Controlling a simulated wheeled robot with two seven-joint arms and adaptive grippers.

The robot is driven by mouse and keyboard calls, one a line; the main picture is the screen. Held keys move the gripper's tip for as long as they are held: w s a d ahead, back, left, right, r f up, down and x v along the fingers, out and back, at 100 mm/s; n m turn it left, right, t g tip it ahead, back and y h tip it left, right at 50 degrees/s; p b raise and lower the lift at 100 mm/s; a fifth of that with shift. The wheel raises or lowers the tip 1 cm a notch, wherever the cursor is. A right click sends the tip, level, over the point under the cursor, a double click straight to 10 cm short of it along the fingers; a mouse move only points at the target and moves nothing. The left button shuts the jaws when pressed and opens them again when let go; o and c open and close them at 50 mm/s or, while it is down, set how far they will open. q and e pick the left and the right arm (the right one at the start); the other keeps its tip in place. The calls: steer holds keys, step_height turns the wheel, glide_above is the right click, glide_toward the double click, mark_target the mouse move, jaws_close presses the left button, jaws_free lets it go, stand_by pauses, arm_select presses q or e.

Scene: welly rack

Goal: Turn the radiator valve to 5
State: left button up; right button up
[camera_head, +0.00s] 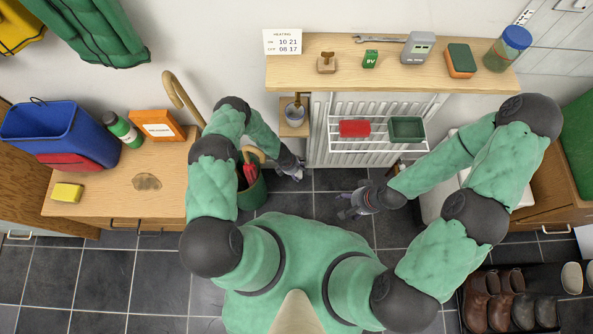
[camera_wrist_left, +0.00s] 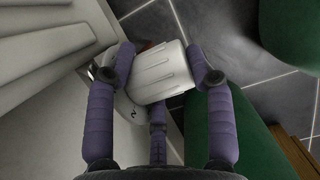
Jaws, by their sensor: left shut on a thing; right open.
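The radiator valve (camera_wrist_left: 160,72) is a white ribbed knob in the left wrist view. My left gripper (camera_wrist_left: 156,75) is shut on it, with a finger on each side of the knob. A dark mark shows on the pale part just below the knob, but I cannot read the setting. In the head view my left gripper (camera_head: 292,170) is low at the left end of the white radiator (camera_head: 318,135), and the valve is hidden there. My right gripper (camera_head: 358,203) is open and empty above the dark floor, right of the left one.
A wooden shelf (camera_head: 340,75) above the radiator holds several small items. A rack on the radiator holds a red item (camera_head: 354,129) and a green tray (camera_head: 406,129). A green bin (camera_head: 252,194) with umbrellas stands beside my left arm. Tiled floor is open between the grippers.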

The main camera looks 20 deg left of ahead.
arm_select(q)
steer(key=shift+d, duration=0.4)
steer(key=o, duration=1.1)
steer(key=shift+w, duration=0.1)
steer(key=shift+o, duration=0.2)
steer(key=shift+a+r, duration=0.1)
steer(key=shift+v, duration=0.85)
steer(key=w+v, duration=0.1)
steer(key=v, duration=0.9)
steer(key=shift+s+d, duration=0.2)
steer(key=shift+s, duration=0.25)
steer(key=shift+r, duration=0.1)
